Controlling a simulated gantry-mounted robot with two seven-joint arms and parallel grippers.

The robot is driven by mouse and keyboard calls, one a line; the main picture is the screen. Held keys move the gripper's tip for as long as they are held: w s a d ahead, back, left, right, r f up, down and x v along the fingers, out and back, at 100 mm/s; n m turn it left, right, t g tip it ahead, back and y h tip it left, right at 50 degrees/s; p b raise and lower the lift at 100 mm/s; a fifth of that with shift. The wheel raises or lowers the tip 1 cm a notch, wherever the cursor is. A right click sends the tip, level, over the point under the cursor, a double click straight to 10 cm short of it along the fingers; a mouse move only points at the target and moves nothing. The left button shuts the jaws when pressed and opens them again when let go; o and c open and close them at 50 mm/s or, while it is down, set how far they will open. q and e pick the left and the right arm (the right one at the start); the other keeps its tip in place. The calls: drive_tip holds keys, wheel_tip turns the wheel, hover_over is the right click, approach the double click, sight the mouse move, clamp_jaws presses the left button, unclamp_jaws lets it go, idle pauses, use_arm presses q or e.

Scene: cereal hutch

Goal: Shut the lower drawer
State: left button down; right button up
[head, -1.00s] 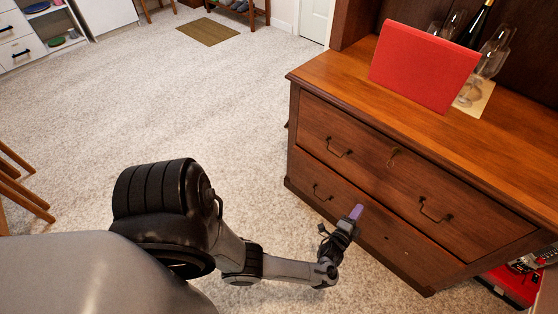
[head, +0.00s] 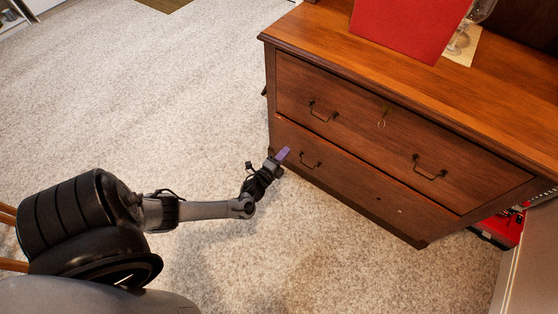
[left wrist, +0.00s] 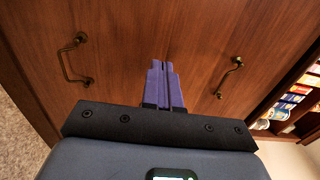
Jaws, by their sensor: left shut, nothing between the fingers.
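In the left wrist view the shut fingers (left wrist: 163,68) point at the wooden front between two handles. Contact with the wood cannot be told. My right gripper is not in view.
The upper drawer (head: 350,128) looks shut, with two handles and a key. A red box (head: 410,25) and glassware stand on the cabinet top (head: 500,95). Red items (head: 500,228) lie beyond its right end. Carpet (head: 190,120) is clear to the left.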

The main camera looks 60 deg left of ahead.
sight(301, 133)
use_arm(q)
drive_tip(key=b+x, duration=0.4)
drive_tip(key=x, duration=0.4)
drive_tip(key=shift+f, duration=0.15)
drive_tip(key=shift+w+a+b, duration=0.25)
drive_tip(key=shift+w+b, duration=0.15)
drive_tip(key=shift+w, duration=0.05)
drive_tip(key=shift+s, duration=0.1)
